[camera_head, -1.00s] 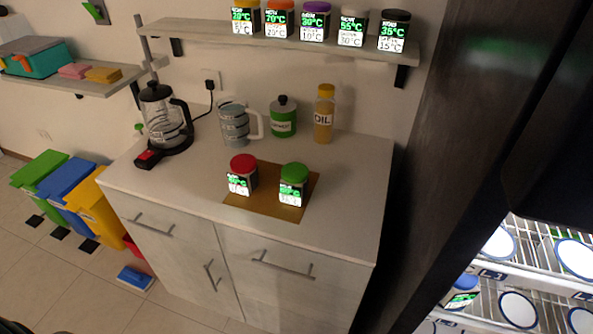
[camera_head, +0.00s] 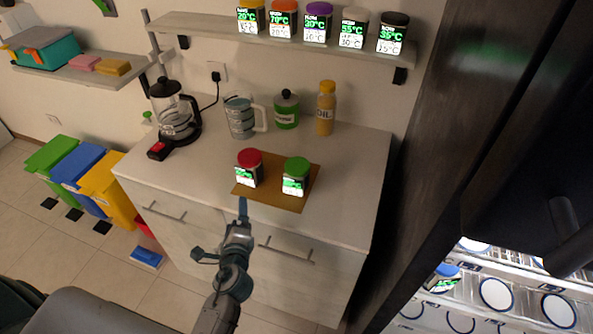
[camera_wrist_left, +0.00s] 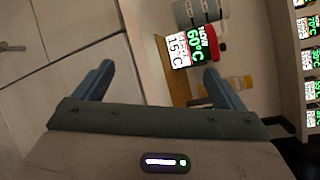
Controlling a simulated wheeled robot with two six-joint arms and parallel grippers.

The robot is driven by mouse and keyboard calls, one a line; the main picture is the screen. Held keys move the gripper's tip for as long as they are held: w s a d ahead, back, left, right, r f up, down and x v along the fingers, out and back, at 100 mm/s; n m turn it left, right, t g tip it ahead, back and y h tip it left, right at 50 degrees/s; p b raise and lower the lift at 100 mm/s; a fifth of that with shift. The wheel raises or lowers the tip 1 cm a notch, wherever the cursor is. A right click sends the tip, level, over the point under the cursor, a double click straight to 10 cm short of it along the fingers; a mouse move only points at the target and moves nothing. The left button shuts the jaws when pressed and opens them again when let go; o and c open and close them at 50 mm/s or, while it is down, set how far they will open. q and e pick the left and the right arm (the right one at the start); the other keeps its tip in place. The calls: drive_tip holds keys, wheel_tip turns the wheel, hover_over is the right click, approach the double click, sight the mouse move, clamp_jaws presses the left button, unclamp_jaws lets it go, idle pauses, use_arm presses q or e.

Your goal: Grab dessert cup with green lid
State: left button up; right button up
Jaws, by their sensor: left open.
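The cup with the green lid (camera_head: 296,176) stands upright on a brown mat (camera_head: 272,201) on the cabinet top. A similar cup with a red lid (camera_head: 249,168) stands just left of it. My left gripper (camera_head: 242,205) is at the cabinet's front edge, below the red-lidded cup and left of the green-lidded one, touching neither. In the left wrist view its fingers (camera_wrist_left: 160,85) are spread and empty, with the red-lidded cup (camera_wrist_left: 192,47) beyond them. My right gripper is not in view.
A coffee press (camera_head: 174,112), a mug (camera_head: 240,118), a green jar (camera_head: 286,109) and an oil bottle (camera_head: 325,108) stand behind the cups. A shelf (camera_head: 215,28) holds several labelled cups above. A dark tall panel (camera_head: 450,130) bounds the right side.

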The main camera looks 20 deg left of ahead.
sight(294, 184)
use_arm(q)
drive_tip(key=w+d+r+m+t, duration=0.1)
drive_tip(key=r+m, duration=0.1)
drive_tip(key=w+d+r+m+t+h, duration=0.1)
drive_tip(key=d+r+m, duration=0.1)
drive_tip(key=m, duration=0.1)
drive_tip(key=w+d+r+m+t+h, duration=0.1)
drive_tip(key=r+m, duration=0.1)
drive_tip(key=m, duration=0.1)
drive_tip(key=shift+w+d, duration=0.2)
drive_tip(key=shift+w, duration=0.05)
drive_tip(key=w+d+f+m+h, duration=0.1)
drive_tip(key=d+m, duration=0.1)
drive_tip(key=m, duration=0.1)
drive_tip(key=w+d+m+h, duration=0.1)
drive_tip(key=d+m+h, duration=0.1)
drive_tip(key=m, duration=0.1)
drive_tip(key=w+d+f+m+h, duration=0.1)
drive_tip(key=d+m+h, duration=0.1)
drive_tip(key=d+m, duration=0.1)
drive_tip(key=shift+w+f+m, duration=0.3)
drive_tip(key=shift+w, duration=0.05)
drive_tip(key=w+p, duration=0.1)
drive_tip(key=w, duration=0.3)
drive_tip(key=shift+w+d, duration=0.15)
drive_tip(key=shift+w, duration=3.15)
drive_tip(key=shift+s, duration=0.1)
drive_tip(key=shift+c, duration=0.6)
drive_tip(key=c, duration=1.1)
